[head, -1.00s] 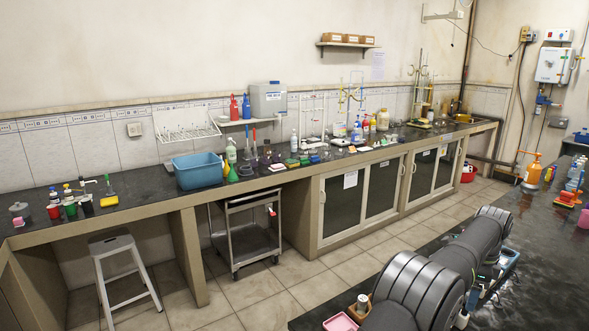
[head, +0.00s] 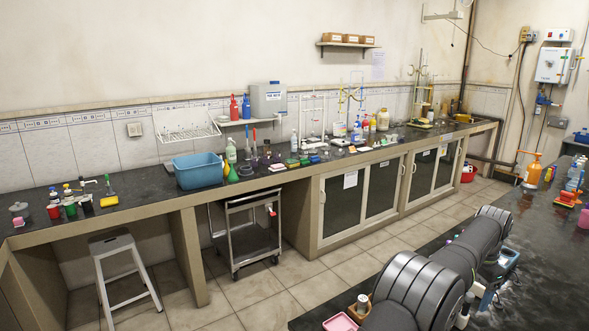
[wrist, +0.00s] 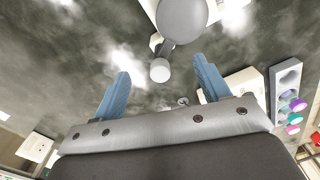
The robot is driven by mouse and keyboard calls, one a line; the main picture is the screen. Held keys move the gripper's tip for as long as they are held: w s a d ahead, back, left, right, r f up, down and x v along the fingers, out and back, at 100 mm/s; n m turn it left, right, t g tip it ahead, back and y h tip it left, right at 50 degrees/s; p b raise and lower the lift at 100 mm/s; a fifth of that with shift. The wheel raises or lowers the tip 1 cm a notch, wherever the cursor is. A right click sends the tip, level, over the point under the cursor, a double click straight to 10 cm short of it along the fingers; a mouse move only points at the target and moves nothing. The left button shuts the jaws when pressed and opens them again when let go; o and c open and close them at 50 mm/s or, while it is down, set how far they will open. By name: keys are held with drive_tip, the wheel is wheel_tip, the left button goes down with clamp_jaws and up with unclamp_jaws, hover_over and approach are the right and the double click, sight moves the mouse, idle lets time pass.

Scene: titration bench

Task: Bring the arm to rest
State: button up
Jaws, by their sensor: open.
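My gripper (wrist: 160,82) shows in the wrist view with its two blue fingers spread wide apart. Nothing is held between the fingers. Beyond the fingertips a white cap-like knob (wrist: 160,70) and a larger grey round object (wrist: 182,18) appear over the dark bench top (wrist: 60,60). In the head view my arm lies across the lower right over the near dark bench (head: 545,255). The gripper itself cannot be made out in the head view.
In the wrist view a grey rack (wrist: 287,90) with coloured caps is at the right. In the head view a pink tray (head: 340,322) and an orange pump bottle (head: 533,169) are on the near bench. Its right part has bare room.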

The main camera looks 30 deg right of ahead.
drive_tip(key=n, duration=0.3)
drive_tip(key=shift+r, duration=3.05)
drive_tip(key=shift+o, duration=0.4)
